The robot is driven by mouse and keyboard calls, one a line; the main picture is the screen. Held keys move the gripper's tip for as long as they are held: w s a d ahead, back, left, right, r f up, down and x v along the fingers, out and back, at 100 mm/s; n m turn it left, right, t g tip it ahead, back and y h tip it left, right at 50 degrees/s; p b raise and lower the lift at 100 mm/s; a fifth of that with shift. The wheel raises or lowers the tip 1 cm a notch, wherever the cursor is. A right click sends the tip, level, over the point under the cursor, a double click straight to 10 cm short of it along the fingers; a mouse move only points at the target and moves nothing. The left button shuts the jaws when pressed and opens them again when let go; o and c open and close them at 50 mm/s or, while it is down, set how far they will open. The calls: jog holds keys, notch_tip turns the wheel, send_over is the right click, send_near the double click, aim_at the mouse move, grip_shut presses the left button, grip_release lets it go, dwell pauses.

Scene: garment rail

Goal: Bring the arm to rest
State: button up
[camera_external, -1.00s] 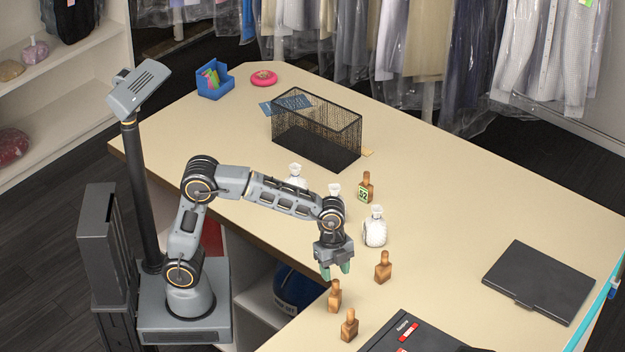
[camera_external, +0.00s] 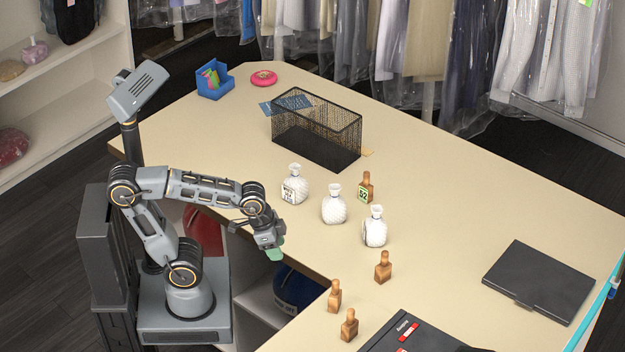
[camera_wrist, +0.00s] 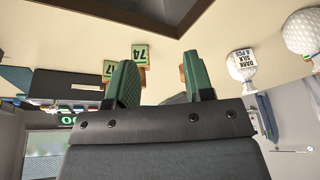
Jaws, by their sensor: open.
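My gripper (camera_external: 276,254) is raised over the front edge of the counter (camera_external: 430,180) in the external view, with its green fingertips pointing down and to the right. In the wrist view its two green fingers (camera_wrist: 160,85) stand apart with nothing held between them. My arm is bent back toward its base, clear of the bottles.
White bottles (camera_external: 334,205) and brown wooden bottles (camera_external: 383,267) stand on the counter right of my gripper. A black mesh basket (camera_external: 317,130), a blue box (camera_external: 215,82) and a pink ring (camera_external: 263,78) are farther back. A black flat case (camera_external: 540,281) lies at right.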

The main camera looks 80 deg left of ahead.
jog(key=shift+s+a+f+n, duration=0.2)
jog(key=shift+s+f+n, duration=0.2)
jog(key=shift+s+n, duration=0.1)
jog(key=shift+s+a+f+n, duration=0.15)
jog(key=shift+s+f+n, duration=0.25)
jog(key=shift+s, duration=0.1)
jog(key=shift+o, duration=0.5)
